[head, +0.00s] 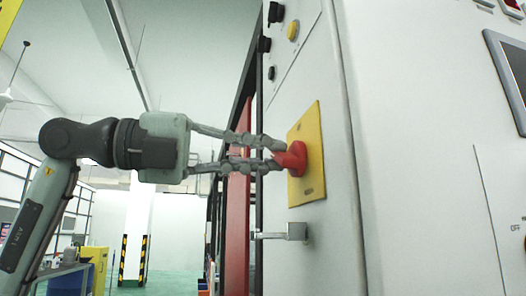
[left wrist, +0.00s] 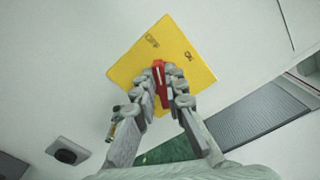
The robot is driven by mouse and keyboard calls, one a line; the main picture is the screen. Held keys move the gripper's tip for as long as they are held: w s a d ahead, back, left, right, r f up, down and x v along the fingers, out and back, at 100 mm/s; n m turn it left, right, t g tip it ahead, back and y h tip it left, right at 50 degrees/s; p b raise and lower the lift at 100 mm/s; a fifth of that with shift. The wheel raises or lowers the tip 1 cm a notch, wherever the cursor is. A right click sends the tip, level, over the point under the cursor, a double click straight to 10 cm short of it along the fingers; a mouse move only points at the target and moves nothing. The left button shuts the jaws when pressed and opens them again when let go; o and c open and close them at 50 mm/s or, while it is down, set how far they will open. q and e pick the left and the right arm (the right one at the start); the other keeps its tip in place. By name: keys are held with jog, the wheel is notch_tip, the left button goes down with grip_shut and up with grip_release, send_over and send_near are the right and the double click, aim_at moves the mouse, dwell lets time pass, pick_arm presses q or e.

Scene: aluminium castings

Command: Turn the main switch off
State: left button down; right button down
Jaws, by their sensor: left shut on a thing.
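The main switch is a red knob (head: 291,157) on a yellow plate (head: 307,182) fixed to the side of a white cabinet. My left gripper (head: 275,155) reaches it from the left in the head view, its fingers shut on the red knob. In the left wrist view the red knob (left wrist: 160,84) sits between the two fingertips (left wrist: 160,86). The yellow plate (left wrist: 185,45) there carries OFF and ON marks, and the knob's white line lies along its length. Part of the knob is hidden by the fingers. My right gripper is not in view.
A metal door handle (head: 290,232) juts out below the yellow plate. Dark knobs and a yellow button (head: 293,30) stick out above it. A screen (head: 510,75) is on the cabinet's other face. Open floor (head: 175,284) lies to the left behind my arm.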

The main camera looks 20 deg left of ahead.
pick_arm(q)
jog(key=c, duration=1.6)
grip_release()
jog(key=v, duration=1.2)
